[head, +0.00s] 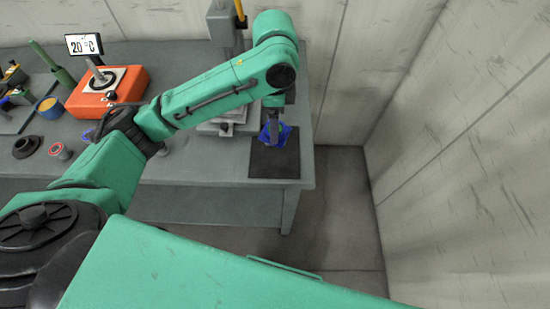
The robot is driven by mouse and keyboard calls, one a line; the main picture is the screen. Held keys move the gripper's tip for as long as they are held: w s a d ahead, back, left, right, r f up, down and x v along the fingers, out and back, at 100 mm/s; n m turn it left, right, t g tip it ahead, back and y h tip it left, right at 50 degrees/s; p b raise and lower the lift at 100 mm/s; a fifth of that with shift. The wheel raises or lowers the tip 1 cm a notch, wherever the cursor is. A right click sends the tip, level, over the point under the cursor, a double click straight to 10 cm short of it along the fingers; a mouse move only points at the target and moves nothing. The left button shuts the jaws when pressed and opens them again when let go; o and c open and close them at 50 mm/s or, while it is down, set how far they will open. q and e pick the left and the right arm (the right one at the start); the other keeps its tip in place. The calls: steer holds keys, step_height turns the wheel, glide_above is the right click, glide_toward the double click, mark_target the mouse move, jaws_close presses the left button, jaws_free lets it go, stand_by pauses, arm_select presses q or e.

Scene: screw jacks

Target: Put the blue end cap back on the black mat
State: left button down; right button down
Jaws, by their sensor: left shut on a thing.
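The blue end cap (284,132) is at the tip of my left gripper (273,134), over the black mat (270,163) at the right end of the grey table. The left gripper points down and is shut on the cap, and its fingers hide part of it. I cannot tell whether the cap touches the mat. The front part of the mat is bare. My right gripper is not in view.
An orange device (107,92) with a 20 °C display stands on the table (215,165) at the left. A black ring part (27,146) and a small red-rimmed part (61,152) lie near the front edge. A grey upright machine (222,25) stands behind my arm. A wall is to the right.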

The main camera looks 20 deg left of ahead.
arm_select(q)
step_height(320, 180, down, 13)
steer(key=shift+f+p, duration=0.1)
steer(key=shift+p, duration=0.55)
steer(key=shift+c, duration=0.4)
jaws_free()
steer(key=shift+f, duration=0.1)
step_height(320, 180, up, 12)
steer(key=shift+r+b, duration=0.2)
steer(key=shift+b, duration=0.8)
steer(key=shift+f, duration=0.1)
